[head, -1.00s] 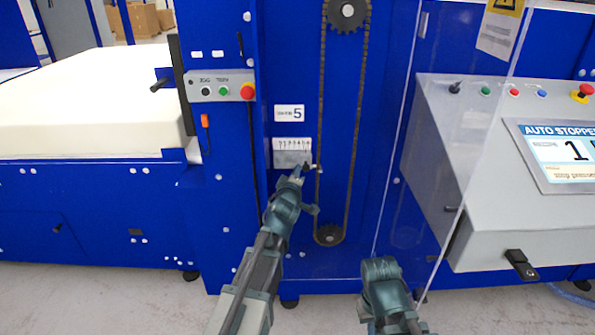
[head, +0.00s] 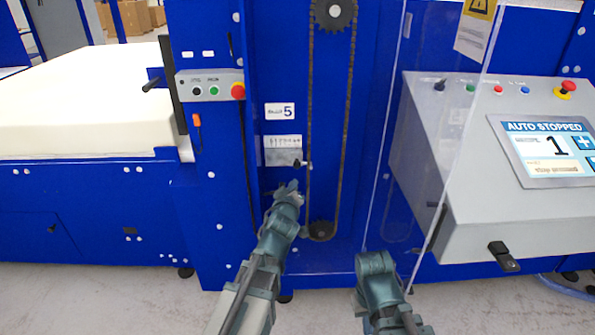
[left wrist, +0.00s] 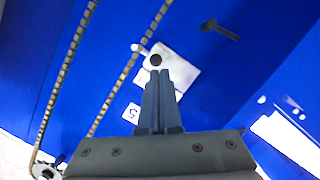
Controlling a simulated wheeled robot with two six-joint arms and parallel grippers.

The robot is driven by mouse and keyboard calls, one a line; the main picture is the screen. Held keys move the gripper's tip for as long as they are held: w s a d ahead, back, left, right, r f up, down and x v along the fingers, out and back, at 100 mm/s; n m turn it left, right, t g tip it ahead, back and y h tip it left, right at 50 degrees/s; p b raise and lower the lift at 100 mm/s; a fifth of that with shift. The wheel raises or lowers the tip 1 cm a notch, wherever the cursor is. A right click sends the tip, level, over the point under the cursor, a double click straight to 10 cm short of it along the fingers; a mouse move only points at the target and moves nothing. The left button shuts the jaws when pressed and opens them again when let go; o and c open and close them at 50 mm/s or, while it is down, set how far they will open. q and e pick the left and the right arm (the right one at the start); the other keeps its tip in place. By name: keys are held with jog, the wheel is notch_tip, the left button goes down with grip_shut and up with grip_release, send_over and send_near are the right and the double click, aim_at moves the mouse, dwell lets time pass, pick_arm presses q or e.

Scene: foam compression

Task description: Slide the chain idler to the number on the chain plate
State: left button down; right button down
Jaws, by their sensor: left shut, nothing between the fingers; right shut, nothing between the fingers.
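The chain idler, a small dark knob (head: 298,163) with a pale end, sits at the left run of the chain (head: 309,110). It is at the lower right of the light chain plate (head: 282,157), whose marks are too small to read. In the left wrist view the knob (left wrist: 156,60) shows just beyond my fingertips, in front of the plate (left wrist: 181,70). My left gripper (head: 291,187) is shut and empty, below the knob and apart from it in the head view. My right gripper (head: 375,262) is low and right of it; its fingertips do not show clearly.
A label reading 5 (head: 279,111) is above the plate. Sprockets (head: 321,231) carry the chain. A clear guard panel (head: 385,130) stands to the right, beside a grey console (head: 455,215) with a screen. A button box (head: 210,86) is at upper left.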

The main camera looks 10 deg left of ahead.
aim_at(297, 162)
pick_arm(q)
jog(key=w+d+r+m+y+p, duration=0.2)
jog(key=d+r+m+y, duration=0.25)
jog(key=d+m, duration=0.85)
jog(key=w+a+f+m+b, duration=0.3)
jog(key=w+a, duration=0.5)
jog(key=a, duration=0.3)
jog(key=shift+w+a+f+m, duration=0.2)
jog(key=shift+f+m, duration=0.1)
jog(key=shift+m, duration=0.4)
